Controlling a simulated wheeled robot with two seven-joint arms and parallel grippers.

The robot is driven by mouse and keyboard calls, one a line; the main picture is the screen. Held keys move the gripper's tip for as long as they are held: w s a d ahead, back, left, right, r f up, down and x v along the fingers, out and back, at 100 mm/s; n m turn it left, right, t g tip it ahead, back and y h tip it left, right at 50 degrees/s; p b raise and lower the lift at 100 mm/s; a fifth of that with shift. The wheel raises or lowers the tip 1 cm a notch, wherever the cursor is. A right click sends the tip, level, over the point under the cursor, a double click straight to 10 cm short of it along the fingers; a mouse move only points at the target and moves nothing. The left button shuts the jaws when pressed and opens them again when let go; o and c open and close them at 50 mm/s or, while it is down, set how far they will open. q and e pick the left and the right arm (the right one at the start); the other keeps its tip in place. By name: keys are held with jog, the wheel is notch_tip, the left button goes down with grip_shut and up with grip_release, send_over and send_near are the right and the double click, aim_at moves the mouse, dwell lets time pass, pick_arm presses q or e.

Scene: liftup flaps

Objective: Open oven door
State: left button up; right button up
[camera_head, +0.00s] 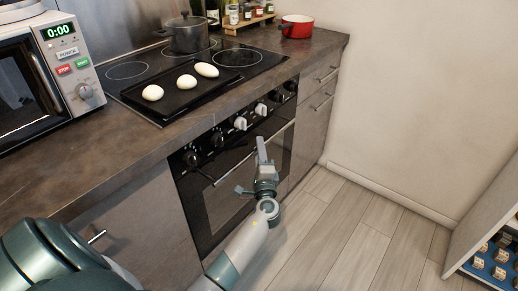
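The oven's black glass door (222,206) is shut, set into the counter front. Its long metal handle (230,172) runs along the upper edge, below a row of black and white knobs (240,123). My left gripper (262,146) is in front of the door, its fingers pointing up and overlapping the middle of the handle in this view. I cannot tell whether the fingers touch the handle. The fingers appear nearly edge-on, so their gap does not show clearly. My gripper and forearm hide part of the door's right and lower areas. My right gripper is not in view.
A black tray (172,104) with white egg-shaped items lies on the cooktop beside a grey pot (188,34). A microwave (48,72) stands left, a red pot (297,26) at the back. The wooden floor (345,235) to the right is clear up to a shelf (490,245).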

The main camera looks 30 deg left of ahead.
pick_arm(q)
jog(key=shift+w+a, duration=0.1)
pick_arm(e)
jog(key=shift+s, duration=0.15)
pick_arm(q)
grip_shut()
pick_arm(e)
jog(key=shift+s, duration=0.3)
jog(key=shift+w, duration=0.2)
